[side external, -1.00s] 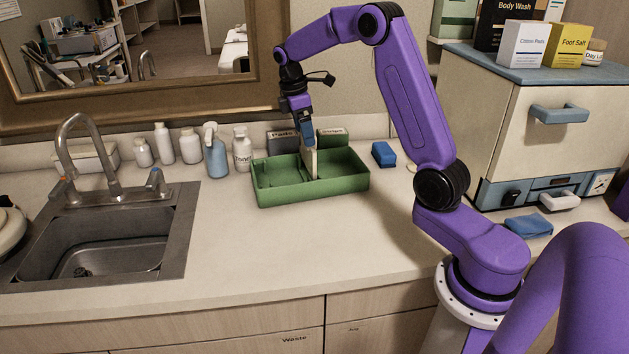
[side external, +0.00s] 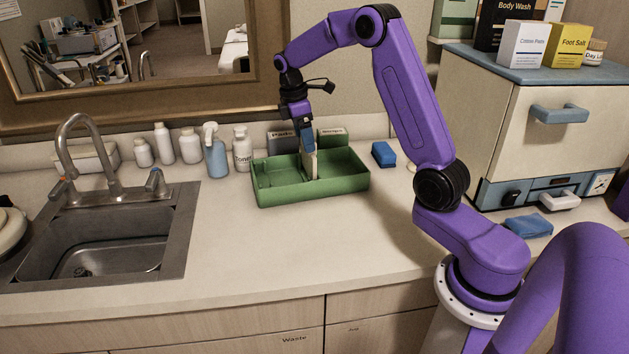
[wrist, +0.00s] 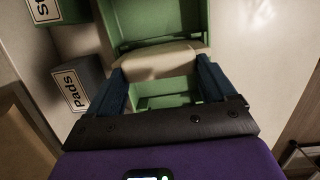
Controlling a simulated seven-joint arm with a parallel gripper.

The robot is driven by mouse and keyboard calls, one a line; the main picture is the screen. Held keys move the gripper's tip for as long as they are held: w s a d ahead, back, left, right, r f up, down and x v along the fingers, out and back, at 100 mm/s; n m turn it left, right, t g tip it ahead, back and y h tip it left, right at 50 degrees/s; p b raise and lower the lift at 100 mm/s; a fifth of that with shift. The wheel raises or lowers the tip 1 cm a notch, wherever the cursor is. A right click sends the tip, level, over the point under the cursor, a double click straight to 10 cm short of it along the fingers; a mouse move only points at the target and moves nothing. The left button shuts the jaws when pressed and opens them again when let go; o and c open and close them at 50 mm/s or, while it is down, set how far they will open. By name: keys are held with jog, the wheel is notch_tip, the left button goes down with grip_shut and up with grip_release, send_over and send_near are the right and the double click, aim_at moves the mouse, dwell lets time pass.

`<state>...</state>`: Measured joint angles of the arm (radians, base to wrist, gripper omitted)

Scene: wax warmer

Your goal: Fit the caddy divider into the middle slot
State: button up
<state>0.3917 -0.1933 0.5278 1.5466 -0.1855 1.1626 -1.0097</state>
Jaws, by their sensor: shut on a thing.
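The caddy is a green open tray (side external: 342,187) on the counter, and part of it shows in the wrist view (wrist: 185,22). The divider is a cream panel (side external: 313,166), upright inside the caddy near its middle; it also shows in the wrist view (wrist: 160,61). My gripper (side external: 308,147) is shut on the divider's upper edge, with a blue finger at each end of it in the wrist view (wrist: 161,80). The divider's lower edge is partly hidden, and I cannot tell whether it sits fully in the slot.
Behind the caddy stand a grey "Pads" box (side external: 283,141) and a green box (side external: 332,138). Bottles (side external: 216,155) line the wall to the left, near the sink (side external: 95,245). A blue block (side external: 384,153) lies right of the caddy. The counter in front is clear.

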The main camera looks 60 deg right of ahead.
jog(key=shift+f, duration=0.6)
dwell(0.3)
jog(key=o, duration=1.2)
jog(key=shift+r, duration=0.1)
notch_tip(320, 180, up, 8)
jog(key=a, duration=0.1)
jog(key=shift+w+f, duration=0.2)
jog(key=shift+w, duration=0.25)
dwell(0.8)
jog(key=shift+a+r, duration=0.1)
dwell(0.3)
